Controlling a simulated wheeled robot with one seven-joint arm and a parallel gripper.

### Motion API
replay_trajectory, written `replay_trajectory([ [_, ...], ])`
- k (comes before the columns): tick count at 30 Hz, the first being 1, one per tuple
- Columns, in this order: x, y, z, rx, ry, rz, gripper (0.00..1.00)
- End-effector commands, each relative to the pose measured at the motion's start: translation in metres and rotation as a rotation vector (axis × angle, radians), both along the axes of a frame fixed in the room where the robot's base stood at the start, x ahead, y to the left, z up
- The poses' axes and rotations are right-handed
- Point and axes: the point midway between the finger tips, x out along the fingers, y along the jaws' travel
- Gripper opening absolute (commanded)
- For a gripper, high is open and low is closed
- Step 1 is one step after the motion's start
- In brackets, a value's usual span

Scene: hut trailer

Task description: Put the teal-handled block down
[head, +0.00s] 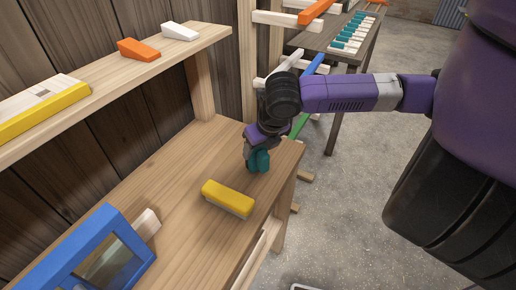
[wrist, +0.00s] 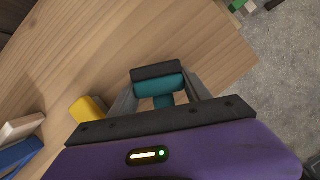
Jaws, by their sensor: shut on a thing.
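The teal-handled block (head: 259,161) is at the far right end of the wooden workbench (head: 180,190). My gripper (head: 257,150) points down over it and is shut on it. In the wrist view the teal handle (wrist: 158,86) lies between my gripper's fingers (wrist: 160,92), with a dark bar just beyond it. The gripper hides much of the block in the head view. I cannot tell whether its underside touches the benchtop.
A yellow-topped block (head: 228,198) lies on the bench nearby. A blue-framed object (head: 85,255) and a pale wood piece (head: 146,225) are at the near left. A shelf (head: 110,75) overhangs the back. Bare benchtop lies between them. The bench's right edge is close.

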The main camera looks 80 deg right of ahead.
Motion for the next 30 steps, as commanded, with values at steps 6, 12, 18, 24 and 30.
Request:
replay_trajectory([
  [6,-0.0001,-0.0003,-0.0059,-0.002,0.000,0.001,0.00],
  [12,-0.0001,-0.0002,-0.0085,-0.002,0.000,0.001,0.00],
  [18,-0.0002,-0.0001,-0.0088,-0.001,0.001,0.001,0.78],
  [24,-0.0002,0.0000,-0.0086,0.000,0.000,0.001,0.78],
  [30,0.0001,0.0004,-0.0092,-0.001,-0.002,0.001,0.78],
])
